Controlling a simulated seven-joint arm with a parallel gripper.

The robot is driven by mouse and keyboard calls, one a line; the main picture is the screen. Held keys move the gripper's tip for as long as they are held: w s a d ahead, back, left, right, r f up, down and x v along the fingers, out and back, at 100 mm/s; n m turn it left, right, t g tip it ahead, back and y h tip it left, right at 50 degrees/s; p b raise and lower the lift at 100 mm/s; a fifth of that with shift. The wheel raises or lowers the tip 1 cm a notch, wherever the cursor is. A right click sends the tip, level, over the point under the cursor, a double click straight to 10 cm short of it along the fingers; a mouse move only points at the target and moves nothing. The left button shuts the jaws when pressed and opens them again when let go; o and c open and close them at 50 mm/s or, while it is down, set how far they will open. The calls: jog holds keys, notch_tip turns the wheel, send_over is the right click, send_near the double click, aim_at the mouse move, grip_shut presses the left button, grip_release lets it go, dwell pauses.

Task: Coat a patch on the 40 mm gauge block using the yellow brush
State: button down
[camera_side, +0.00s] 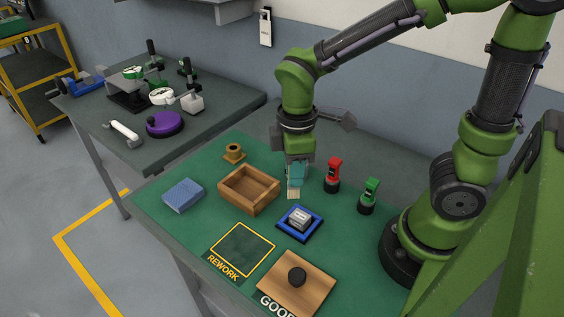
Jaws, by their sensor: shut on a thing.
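My gripper (294,181) points down over the green mat, between the wooden tray and the red-handled tool. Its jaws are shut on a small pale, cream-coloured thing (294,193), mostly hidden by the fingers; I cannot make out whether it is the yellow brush. No yellow brush shows clearly elsewhere. A grey metal block (299,217), which looks like the gauge block, lies on a blue square pad (286,227), just in front of my gripper; its size marking is too small to read. A red brush-like tool (333,171) and a green one (370,190) stand upright in dark bases to the right.
A black-knobbed wooden board (318,285) lies in front. The REWORK square (243,249) is empty. A bench with gauges (120,165) stands behind left.

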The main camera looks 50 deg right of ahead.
jog(key=shift+f, duration=2)
jog(key=shift+s+f, duration=0.2)
jog(key=shift+f, duration=0.15)
jog(key=shift+w+r, duration=0.1)
jog(key=shift+r, duration=0.15)
jog(key=shift+w+r, duration=0.15)
jog(key=shift+r, duration=3.5)
jog(key=shift+d+f, duration=0.1)
